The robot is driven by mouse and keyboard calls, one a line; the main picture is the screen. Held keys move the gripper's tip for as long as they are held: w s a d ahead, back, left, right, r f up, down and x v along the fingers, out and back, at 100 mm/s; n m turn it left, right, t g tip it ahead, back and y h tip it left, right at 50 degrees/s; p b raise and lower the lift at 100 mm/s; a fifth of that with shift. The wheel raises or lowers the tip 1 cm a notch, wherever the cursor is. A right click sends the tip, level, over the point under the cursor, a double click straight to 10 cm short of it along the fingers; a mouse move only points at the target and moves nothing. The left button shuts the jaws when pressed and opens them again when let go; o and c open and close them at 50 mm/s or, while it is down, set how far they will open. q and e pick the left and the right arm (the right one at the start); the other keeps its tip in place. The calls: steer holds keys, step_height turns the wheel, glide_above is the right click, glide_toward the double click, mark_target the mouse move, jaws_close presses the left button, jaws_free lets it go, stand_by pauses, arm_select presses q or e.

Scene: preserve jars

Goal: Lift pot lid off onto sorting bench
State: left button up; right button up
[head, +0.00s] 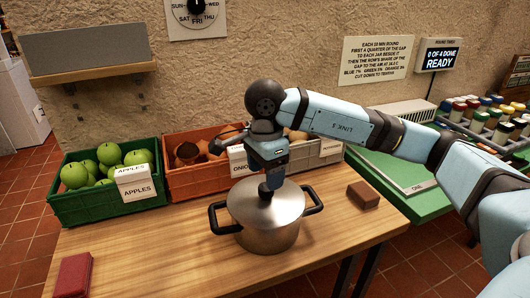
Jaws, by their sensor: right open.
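A steel pot (268,240) with two black side handles stands on the wooden bench (170,262). Its steel lid (245,204) sits on top, with a dark knob in the middle. My right gripper (267,188) points down from above, with its tips at the lid's knob. It is open and the knob is largely hidden by it, so contact cannot be told. My left gripper is out of view.
Behind the pot stand a green crate of apples (66,205), an orange crate of onions (190,187) and another crate (330,152). A brown block (363,194) lies right of the pot. A red block (74,274) lies front left. Bare bench lies left of the pot.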

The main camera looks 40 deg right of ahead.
mark_target(266, 195)
step_height(266, 195, down, 4)
steer(key=shift+f, duration=0.1)
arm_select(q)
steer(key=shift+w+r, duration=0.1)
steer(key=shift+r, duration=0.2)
arm_select(e)
steer(key=shift+f, duration=0.45)
steer(key=c, duration=1.1)
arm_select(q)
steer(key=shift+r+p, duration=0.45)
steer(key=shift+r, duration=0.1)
arm_select(e)
steer(key=shift+r, duration=1.3)
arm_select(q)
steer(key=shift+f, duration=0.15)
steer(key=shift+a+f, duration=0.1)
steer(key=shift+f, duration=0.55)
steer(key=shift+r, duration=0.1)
